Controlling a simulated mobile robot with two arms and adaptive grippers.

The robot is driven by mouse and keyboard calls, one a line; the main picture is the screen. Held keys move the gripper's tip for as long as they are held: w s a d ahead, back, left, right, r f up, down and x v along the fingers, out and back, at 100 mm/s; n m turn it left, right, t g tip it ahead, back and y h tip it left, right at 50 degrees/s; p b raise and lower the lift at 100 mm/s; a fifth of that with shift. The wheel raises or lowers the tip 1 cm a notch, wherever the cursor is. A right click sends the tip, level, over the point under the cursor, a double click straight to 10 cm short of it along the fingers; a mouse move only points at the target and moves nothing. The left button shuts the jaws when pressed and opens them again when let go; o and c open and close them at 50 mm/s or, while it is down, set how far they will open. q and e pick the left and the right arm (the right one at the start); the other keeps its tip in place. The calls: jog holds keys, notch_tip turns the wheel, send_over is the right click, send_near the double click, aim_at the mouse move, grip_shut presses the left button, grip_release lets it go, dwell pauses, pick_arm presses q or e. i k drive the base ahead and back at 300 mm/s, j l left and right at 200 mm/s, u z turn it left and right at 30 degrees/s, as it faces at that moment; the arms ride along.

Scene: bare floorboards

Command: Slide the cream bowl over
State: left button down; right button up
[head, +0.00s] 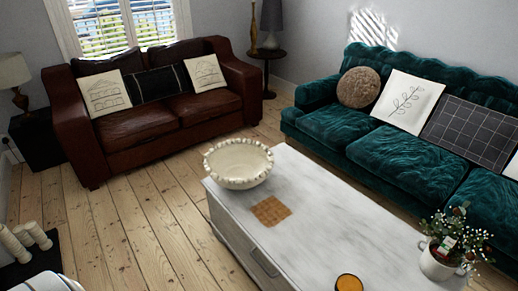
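The cream bowl (238,182) has a beaded, scalloped rim and looks empty. It stands upright at the far left end of the white coffee table (330,215). Its rim shows past the table's end in the picture; I cannot tell whether its base overhangs. A tan square patch or mat (271,211) lies flat on the tabletop just in front of the bowl, apart from it. Neither of my grippers is in the head view, and nothing is touching the bowl.
An orange-topped round item (349,283) and a potted plant (440,262) stand on the table's near part. A teal sofa (405,150) is to the right, a brown leather sofa (160,115) behind. Bare floorboards (145,225) lie open left of the table.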

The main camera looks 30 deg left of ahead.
aim_at(238, 166)
jog(key=u, duration=1.15)
jog(key=z, duration=0.45)
jog(key=i+j+z, duration=0.35)
jog(key=j, duration=0.25)
jog(key=i+j+z, duration=0.15)
jog(key=j, duration=0.15)
jog(key=i+j+z, duration=0.2)
jog(key=j, duration=0.15)
jog(key=k, duration=0.1)
